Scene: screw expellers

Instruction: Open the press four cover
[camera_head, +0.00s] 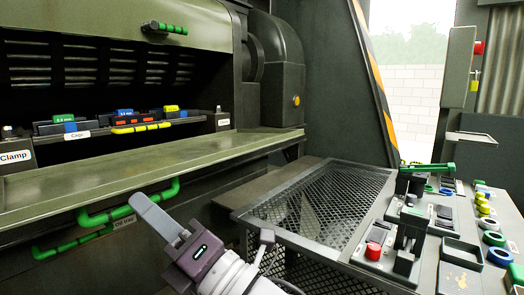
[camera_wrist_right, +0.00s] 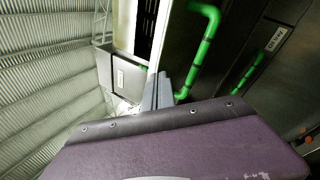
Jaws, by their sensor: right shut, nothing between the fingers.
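The press has an olive-green cover (camera_head: 110,22) at the top left, with a green bar handle (camera_head: 165,27) on it. Below it a dark opening shows louvres and the cage parts (camera_head: 120,118). I cannot tell which press this is. My right gripper (camera_head: 138,198) is shut and empty, in front of the press and below its ledge. Its fingers point up and left, near a bent green handle (camera_head: 125,205); contact is unclear. In the right wrist view the shut fingers (camera_wrist_right: 160,78) are left of a green handle (camera_wrist_right: 205,48). My left gripper is out of view.
The olive ledge (camera_head: 150,168) juts out above my right gripper. A mesh-topped platform (camera_head: 320,200) is to the right, beside a control panel (camera_head: 425,225) with levers and buttons. A dark round housing (camera_head: 278,65) stands behind. A window opening (camera_head: 410,90) is at the back.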

